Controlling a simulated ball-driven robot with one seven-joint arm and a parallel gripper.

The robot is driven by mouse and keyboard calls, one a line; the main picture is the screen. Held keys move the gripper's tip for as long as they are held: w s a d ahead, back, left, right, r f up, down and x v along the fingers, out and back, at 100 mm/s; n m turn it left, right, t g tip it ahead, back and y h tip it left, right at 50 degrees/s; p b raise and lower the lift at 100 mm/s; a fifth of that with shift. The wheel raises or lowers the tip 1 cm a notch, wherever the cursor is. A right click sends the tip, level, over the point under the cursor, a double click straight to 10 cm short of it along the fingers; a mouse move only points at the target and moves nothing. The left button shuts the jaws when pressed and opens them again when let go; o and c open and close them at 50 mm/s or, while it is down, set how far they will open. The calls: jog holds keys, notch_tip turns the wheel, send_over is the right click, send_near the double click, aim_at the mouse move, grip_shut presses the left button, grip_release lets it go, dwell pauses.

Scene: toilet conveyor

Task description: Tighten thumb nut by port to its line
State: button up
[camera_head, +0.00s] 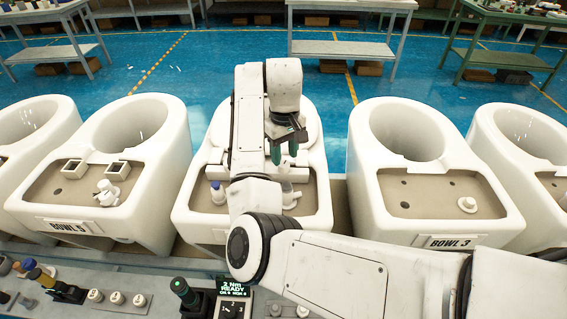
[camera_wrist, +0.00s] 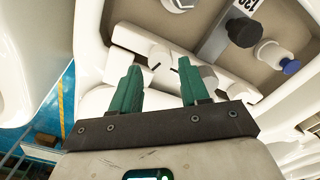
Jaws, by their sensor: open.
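My gripper (camera_head: 284,152) hangs over the middle white toilet, with its green fingers pointing down. In the wrist view the two green fingers (camera_wrist: 160,85) stand well apart with nothing between them. Beyond them are a dark faceted knob (camera_wrist: 242,32) on a grey strip and a white fitting with a blue cap (camera_wrist: 290,66). Small pale round pieces (camera_wrist: 160,56) lie close to the fingertips. The blue-capped fitting also shows in the head view (camera_head: 217,193), left of my arm. I cannot tell which piece is the thumb nut; my arm hides part of the deck.
Bowl 5 (camera_head: 164,212) stands left of the middle toilet and bowl 3 (camera_head: 365,211) right. A control panel with a lit "2 Nm READY" display (camera_head: 233,288) runs along the front. Workbenches (camera_head: 340,50) stand at the back on blue floor.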

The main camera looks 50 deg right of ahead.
aim_at(284, 164)
jog(key=shift+f, duration=1.8)
jog(key=shift+c, duration=0.3)
jog(key=c, duration=0.7)
